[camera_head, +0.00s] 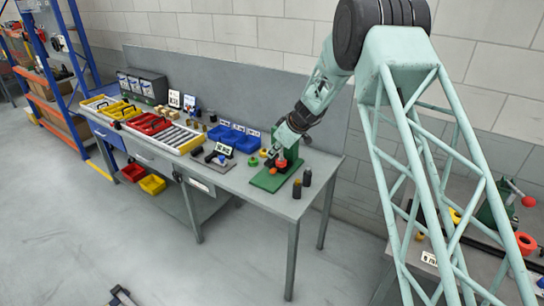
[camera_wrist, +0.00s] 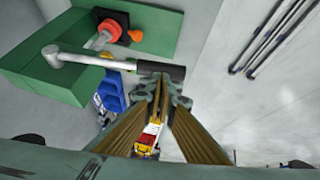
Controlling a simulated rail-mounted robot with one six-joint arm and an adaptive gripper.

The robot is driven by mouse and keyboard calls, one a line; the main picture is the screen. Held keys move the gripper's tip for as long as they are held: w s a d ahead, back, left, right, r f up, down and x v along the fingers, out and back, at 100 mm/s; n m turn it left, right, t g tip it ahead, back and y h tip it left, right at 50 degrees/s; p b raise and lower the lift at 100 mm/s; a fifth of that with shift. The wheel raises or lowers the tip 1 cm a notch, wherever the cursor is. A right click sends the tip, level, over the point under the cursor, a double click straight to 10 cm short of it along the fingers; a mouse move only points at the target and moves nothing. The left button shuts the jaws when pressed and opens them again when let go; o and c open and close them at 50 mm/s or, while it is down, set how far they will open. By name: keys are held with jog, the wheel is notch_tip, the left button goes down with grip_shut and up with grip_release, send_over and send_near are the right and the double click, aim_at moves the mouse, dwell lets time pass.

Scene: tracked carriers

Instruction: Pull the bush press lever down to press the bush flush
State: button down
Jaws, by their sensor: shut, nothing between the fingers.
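The green bush press (camera_head: 268,182) stands near the right end of the long bench, and its green body (camera_wrist: 60,75) fills the upper left of the wrist view. Its lever is a grey rod (camera_wrist: 105,62) ending in a black grip (camera_wrist: 162,70). An orange-red part (camera_wrist: 113,28) sits at the press's grey ram. My gripper (camera_wrist: 163,82) is shut and empty, its fingertips at the black grip; I cannot tell whether they touch it. In the head view my gripper (camera_head: 284,140) is over the press and hides much of it and the lever.
Two dark cylinders (camera_head: 307,178) stand right of the press, near the bench edge. A grey wall panel (camera_head: 230,90) rises behind. The floor in front is mostly clear.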

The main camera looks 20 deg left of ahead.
jog(key=shift+s+f+t+b, duration=0.1)
jog(key=shift+f+t+b, duration=0.8)
jog(key=shift+b, duration=4.25)
jog(key=shift+f+g, duration=0.2)
jog(key=shift+g, duration=0.1)
jog(key=shift+s+a+r, duration=0.1)
jog(key=shift+a+r, duration=0.05)
jog(key=shift+r, duration=0.5)
jog(key=r, duration=0.2)
jog(key=shift+s+a+r, duration=0.25)
jog(key=shift+a+r, duration=0.1)
jog(key=shift+r, duration=0.05)
jog(key=v, duration=0.9)
jog(key=shift+d+r, duration=0.3)
jog(key=shift+s, duration=0.1)
jog(key=shift+s+a+r, duration=0.1)
